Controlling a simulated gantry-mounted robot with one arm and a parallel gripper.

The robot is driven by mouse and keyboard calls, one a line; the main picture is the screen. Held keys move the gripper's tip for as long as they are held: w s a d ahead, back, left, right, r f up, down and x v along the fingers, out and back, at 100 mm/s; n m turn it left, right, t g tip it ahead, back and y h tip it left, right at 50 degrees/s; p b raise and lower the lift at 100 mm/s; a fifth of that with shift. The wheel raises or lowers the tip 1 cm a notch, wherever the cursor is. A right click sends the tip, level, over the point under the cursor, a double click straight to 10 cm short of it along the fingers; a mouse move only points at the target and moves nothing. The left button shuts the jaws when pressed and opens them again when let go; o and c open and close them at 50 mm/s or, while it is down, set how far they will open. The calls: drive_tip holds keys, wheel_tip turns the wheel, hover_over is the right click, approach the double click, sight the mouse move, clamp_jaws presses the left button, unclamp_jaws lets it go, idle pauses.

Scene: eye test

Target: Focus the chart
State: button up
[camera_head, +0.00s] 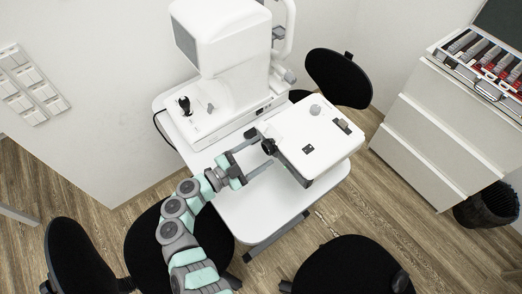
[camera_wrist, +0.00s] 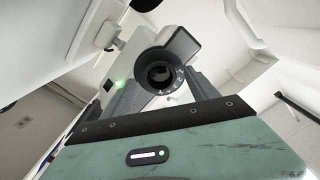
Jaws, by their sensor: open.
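A white box-shaped device (camera_head: 325,128), which looks like a chart projector, sits on the white table. A black ringed lens or focus knob (camera_head: 268,146) sticks out of its left side. In the wrist view the ring (camera_wrist: 160,76) shows nearly head-on, with small white marks on its rim. My gripper (camera_head: 260,150) is open, with one finger on each side of the ring. In the wrist view the grey fingers (camera_wrist: 126,100) reach up beside the ring. I cannot tell whether they touch it. No projected chart shows in either view.
A large white eye-examination machine (camera_head: 225,60) with a black joystick (camera_head: 185,104) stands behind on the white table (camera_head: 262,208). Black stools (camera_head: 352,268) surround the table. A white drawer cabinet (camera_head: 440,125) at right bears an open lens case (camera_head: 485,60). A black bin (camera_head: 487,206) stands beside it.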

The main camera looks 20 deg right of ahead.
drive_tip(key=v, duration=0.9)
drive_tip(key=shift+a, duration=0.4)
